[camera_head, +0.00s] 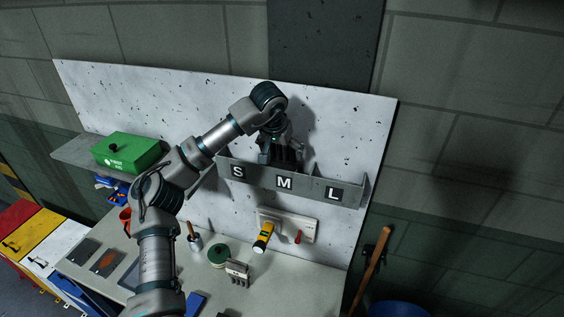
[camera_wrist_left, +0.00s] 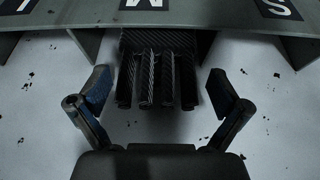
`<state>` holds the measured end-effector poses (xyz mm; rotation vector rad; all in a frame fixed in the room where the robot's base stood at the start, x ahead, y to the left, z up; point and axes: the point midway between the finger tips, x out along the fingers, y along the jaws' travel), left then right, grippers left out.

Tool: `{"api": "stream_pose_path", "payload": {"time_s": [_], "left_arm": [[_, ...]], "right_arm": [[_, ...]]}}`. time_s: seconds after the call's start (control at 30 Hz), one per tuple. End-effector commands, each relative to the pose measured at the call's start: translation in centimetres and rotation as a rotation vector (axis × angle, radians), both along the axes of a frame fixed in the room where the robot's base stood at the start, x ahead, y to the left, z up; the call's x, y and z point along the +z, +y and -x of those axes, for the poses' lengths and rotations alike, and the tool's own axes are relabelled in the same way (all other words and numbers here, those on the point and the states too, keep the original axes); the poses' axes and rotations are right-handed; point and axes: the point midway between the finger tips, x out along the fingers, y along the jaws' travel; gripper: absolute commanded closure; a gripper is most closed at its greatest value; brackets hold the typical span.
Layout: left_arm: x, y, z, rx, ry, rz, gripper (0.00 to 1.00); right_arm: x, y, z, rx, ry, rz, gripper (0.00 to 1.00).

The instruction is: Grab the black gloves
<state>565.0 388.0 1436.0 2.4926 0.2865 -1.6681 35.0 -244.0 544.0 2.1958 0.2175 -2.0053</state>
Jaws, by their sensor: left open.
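The black gloves (camera_wrist_left: 155,72) stand in the middle section of the wall rack, behind the M label, with their ribbed fingers sticking out over its edge. In the head view the gloves (camera_head: 290,156) show as a dark shape, partly hidden by my left gripper. My left gripper (camera_wrist_left: 160,84) is open, with one finger on each side of the gloves and a gap visible on both sides. In the head view my left gripper (camera_head: 275,148) is over the rack, seen from behind. My right gripper is not in view.
The grey rack (camera_head: 310,190) carries S, M and L labels and has dividers near the gloves. A green box (camera_head: 125,151) sits on a shelf at left. Below, the bench holds grey gloves (camera_head: 237,271), a yellow tool (camera_head: 263,238) and a green roll (camera_head: 218,255).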

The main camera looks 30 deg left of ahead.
Motion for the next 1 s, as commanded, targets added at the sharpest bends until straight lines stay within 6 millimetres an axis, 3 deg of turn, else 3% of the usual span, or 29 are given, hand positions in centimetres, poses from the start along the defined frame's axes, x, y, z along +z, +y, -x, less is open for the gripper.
{"api": "stream_pose_path", "payload": {"time_s": [0.13, 0.33, 0.37, 0.53, 0.67, 0.7, 1.0], "left_arm": [[-1.16, 0.06, -0.43, 0.000, 0.000, 0.000, 0.00], [-1.30, 0.02, -0.44, 0.000, -0.001, 0.000, 0.00], [-1.30, 0.02, -0.44, 0.000, -0.001, 0.000, 0.03], [-1.32, 0.05, -0.47, 0.000, 0.000, 0.000, 0.43], [-1.35, 0.08, -0.50, 0.000, 0.000, 0.000, 0.44], [-1.36, 0.09, -0.51, 0.000, 0.000, 0.000, 0.50], [-1.02, 0.11, -0.57, 0.000, 0.001, 0.000, 0.51]], "right_arm": [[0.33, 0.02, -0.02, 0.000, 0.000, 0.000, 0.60], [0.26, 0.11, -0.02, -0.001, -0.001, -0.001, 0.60], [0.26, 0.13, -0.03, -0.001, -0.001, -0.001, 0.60], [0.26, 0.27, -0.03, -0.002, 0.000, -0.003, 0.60], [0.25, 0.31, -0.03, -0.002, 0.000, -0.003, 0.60], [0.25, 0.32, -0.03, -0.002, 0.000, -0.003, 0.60], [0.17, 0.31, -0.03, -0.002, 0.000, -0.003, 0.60]]}}
